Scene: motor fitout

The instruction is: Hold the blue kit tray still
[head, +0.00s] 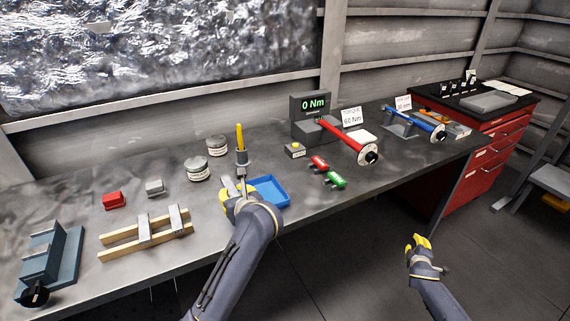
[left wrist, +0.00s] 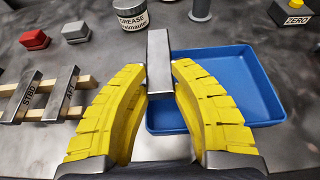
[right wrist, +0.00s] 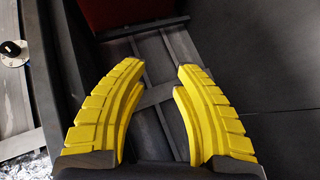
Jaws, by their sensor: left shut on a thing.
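The blue kit tray (head: 273,187) lies flat near the front edge of the bench, and its empty floor shows in the left wrist view (left wrist: 235,85). A grey metal bar (left wrist: 159,42) stands along the tray's left edge. My left gripper (head: 240,193) is shut on this bar, with one yellow finger on each side in the left wrist view (left wrist: 159,68). The fingers and arm hide part of the tray's near left side. My right gripper (head: 420,241) is open and empty, off the bench at the right, over the floor.
Behind the tray stand a yellow-handled tool in a holder (head: 241,150) and grey tins (head: 197,169). Wooden rails with metal bars (head: 146,232) and a vise (head: 49,262) lie left. Red and green connectors (head: 334,180) and a torque tester (head: 312,118) are right.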

